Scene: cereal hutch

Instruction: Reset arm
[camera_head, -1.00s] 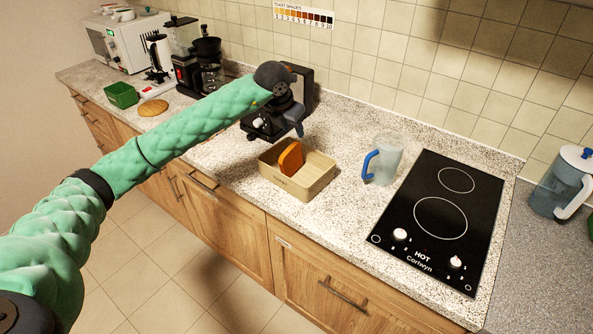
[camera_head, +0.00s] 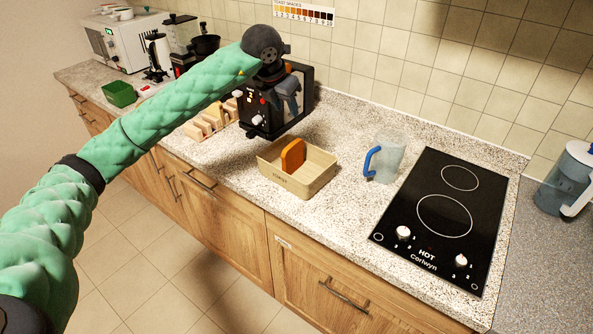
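My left arm (camera_head: 165,110) reaches in from the lower left in its green quilted sleeve. My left gripper (camera_head: 288,94) hangs in front of the black toaster (camera_head: 266,125), above the counter. Its fingers are small and dark here, and I cannot tell how far apart they are. I see nothing clearly held in it. My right gripper is out of view.
A beige bin (camera_head: 308,183) holding an orange-brown slice (camera_head: 293,154) stands in front of the toaster. A wooden rack (camera_head: 205,124) is left of it. A blue-handled jug (camera_head: 389,158) and black cooktop (camera_head: 445,215) stand right. Counter between bin and jug is clear.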

